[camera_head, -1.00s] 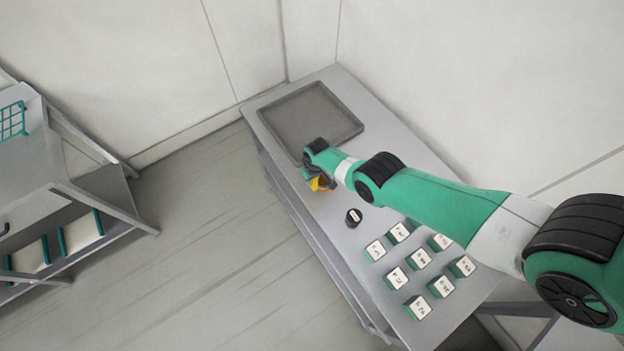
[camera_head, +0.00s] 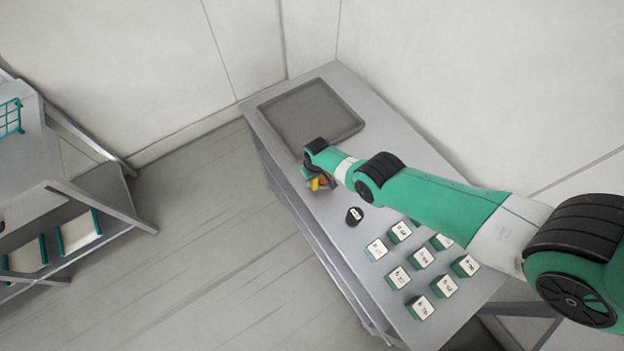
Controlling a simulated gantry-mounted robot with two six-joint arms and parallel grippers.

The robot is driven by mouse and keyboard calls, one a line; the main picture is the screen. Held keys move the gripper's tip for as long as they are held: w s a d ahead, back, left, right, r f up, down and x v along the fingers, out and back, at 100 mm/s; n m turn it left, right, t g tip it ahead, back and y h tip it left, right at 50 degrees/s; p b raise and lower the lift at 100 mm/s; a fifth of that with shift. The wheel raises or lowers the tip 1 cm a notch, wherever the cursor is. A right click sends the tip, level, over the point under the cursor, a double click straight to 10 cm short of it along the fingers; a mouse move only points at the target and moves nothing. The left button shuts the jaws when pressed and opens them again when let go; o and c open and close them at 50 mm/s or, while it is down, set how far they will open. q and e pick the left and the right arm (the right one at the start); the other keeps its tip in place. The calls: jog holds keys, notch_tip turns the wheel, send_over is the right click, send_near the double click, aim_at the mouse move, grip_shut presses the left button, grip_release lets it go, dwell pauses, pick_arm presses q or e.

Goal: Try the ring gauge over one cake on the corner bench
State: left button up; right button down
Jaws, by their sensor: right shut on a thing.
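My right gripper (camera_head: 319,184) is low over the corner bench (camera_head: 272,150), in front of the tray. It is shut on a small yellow-orange thing (camera_head: 315,184), which appears to be the ring gauge; its shape is mostly hidden by the gripper. A small dark round piece with a white label (camera_head: 354,216) stands on the bench just below and right of the gripper, apart from it. I cannot tell whether this is a cake. My left gripper is not in view.
An empty-looking grey tray (camera_head: 346,134) lies at the bench's far end. Several green blocks with white labelled tops (camera_head: 420,258) stand at the near end, partly beside my right arm. A grey shelf unit (camera_head: 50,190) stands across the floor at left.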

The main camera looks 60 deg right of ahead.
jog(key=shift+f, duration=0.2)
dwell(0.4)
jog(key=shift+c, duration=0.9)
grip_release()
notch_tip(320, 180, up, 7)
jog(key=p, duration=0.7)
jog(key=shift+r, duration=0.1)
jog(key=shift+c, duration=0.3)
